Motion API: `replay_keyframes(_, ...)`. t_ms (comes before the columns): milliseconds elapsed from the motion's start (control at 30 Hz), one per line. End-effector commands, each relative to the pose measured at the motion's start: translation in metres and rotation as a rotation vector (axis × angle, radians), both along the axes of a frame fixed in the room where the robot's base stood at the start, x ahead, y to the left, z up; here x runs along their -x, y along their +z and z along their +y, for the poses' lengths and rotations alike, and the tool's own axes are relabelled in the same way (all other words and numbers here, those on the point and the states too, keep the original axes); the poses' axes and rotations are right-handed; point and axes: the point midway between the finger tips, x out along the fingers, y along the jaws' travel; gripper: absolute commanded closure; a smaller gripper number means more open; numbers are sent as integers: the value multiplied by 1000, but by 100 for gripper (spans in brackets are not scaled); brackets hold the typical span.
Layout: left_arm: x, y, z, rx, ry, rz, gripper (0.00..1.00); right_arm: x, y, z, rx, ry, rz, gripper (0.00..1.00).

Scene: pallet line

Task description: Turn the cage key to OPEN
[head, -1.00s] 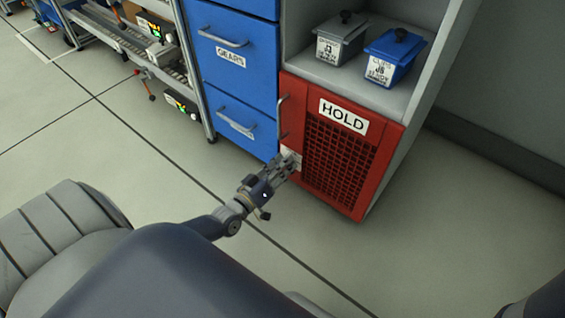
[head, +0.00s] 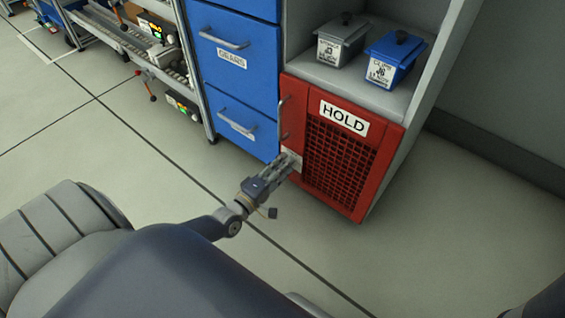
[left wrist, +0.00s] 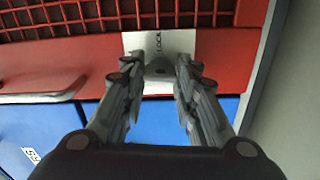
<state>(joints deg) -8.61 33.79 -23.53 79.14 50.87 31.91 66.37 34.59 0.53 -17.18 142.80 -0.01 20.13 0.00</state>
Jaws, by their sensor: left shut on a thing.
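The red cage door marked HOLD (head: 342,165) is closed, with a mesh panel and a handle on its left side. A pale lock plate (left wrist: 178,42) sits on the door's frame, and the word LOCK on it reads sideways in the left wrist view. My left gripper (head: 291,162) is at this plate, and its fingers (left wrist: 159,68) stand on both sides of the small dark key (left wrist: 159,69). It is shut on the key, which is mostly hidden in the head view. My right gripper is not in view.
Blue drawers (head: 236,85) stand left of the cage. A grey bin (head: 341,40) and a blue bin (head: 395,58) sit on the shelf above it. A metal rack (head: 130,40) is at the upper left. The floor in front is clear.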

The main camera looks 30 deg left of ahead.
Motion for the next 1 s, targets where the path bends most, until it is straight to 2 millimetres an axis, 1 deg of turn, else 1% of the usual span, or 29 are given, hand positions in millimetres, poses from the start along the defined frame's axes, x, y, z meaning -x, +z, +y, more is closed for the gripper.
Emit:
replay_keyframes(100, 0, -1, 0, 56, -1, 6, 96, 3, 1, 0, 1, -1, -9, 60)
replay_keyframes(300, 0, -2, 0, 111, -1, 12, 96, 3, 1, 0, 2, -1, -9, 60)
replay_keyframes(833, 1, -2, 0, 131, 0, 13, 96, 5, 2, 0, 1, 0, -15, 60)
replay_keyframes(867, 1, -2, 0, 131, 0, 13, 65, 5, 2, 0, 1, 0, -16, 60)
replay_keyframes(900, 1, -1, 0, 130, 0, 13, 56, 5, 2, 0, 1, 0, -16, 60)
replay_keyframes(933, 1, -1, 0, 130, 0, 12, 52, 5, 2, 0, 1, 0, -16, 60)
replay_keyframes(1000, 0, -1, 0, 130, 0, 12, 52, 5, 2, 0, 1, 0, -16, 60)
